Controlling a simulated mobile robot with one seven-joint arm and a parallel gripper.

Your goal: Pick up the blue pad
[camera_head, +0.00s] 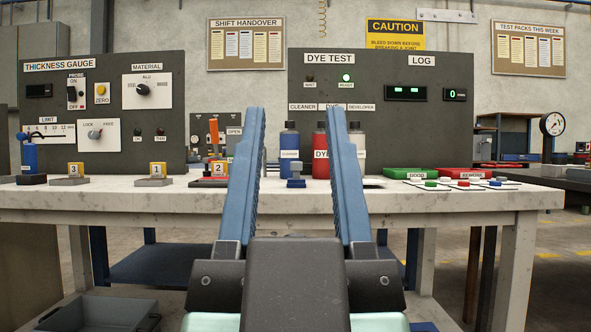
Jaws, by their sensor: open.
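My gripper (297,112) is in the middle of the head view, its two blue fingers wide apart with nothing between them. It reaches toward the workbench (400,203). Beyond the fingers, a small blue-grey block (296,172) stands on a blue base on the bench. A small flat blue piece (495,183) lies on a white card at the bench's right side, beside similar red and green pieces. I cannot tell for sure which of these is the blue pad. My gripper touches neither.
Blue (289,148) and red (320,150) bottles stand behind the fingers; a pale one is partly hidden. Green (408,173) and red (471,174) trays lie at right. Numbered blocks (157,176) and a blue stand (30,160) are at left. The front bench strip is clear.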

